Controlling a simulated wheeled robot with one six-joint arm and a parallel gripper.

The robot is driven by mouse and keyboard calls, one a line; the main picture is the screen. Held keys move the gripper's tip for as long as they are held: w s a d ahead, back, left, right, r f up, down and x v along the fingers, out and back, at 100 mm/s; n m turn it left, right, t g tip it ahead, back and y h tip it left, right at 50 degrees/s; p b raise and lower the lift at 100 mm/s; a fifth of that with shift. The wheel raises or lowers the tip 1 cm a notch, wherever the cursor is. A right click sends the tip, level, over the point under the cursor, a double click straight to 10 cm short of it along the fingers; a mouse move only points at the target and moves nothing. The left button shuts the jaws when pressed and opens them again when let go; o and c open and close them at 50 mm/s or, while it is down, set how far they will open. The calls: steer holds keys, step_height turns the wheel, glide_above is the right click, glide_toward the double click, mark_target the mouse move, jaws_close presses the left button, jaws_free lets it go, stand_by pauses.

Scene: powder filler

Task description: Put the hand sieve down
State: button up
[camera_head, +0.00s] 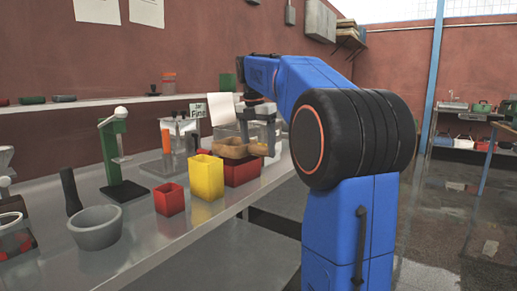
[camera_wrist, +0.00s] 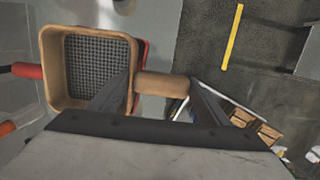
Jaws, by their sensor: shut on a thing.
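The hand sieve has a tan square frame with a dark mesh; in the head view the sieve (camera_head: 230,148) is over the far end of the bench, just above a red box (camera_head: 242,172). I cannot tell whether they touch. In the wrist view the sieve (camera_wrist: 48,60) is at left, its mesh facing me. Its short tan handle lies between the fingers of my gripper (camera_wrist: 162,88), which is shut on it. In the head view my gripper (camera_head: 259,128) reaches down onto the handle; the fingertips are partly hidden.
A yellow box (camera_head: 206,178) and a small red box (camera_head: 169,199) stand nearer on the bench (camera_head: 150,235). A grey bowl (camera_head: 96,230), a dark pestle (camera_head: 70,190) and a green stand (camera_head: 113,150) are at left. The bench's right edge drops to open floor.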

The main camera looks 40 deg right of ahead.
steer(key=shift+f, duration=0.25)
steer(key=shift+f, duration=0.6)
steer(key=o, duration=1.2)
steer(key=shift+c, duration=0.2)
step_height(320, 180, up, 13)
steer(key=a, duration=0.1)
steer(key=shift+s+a, duration=0.3)
steer(key=shift+a, duration=0.05)
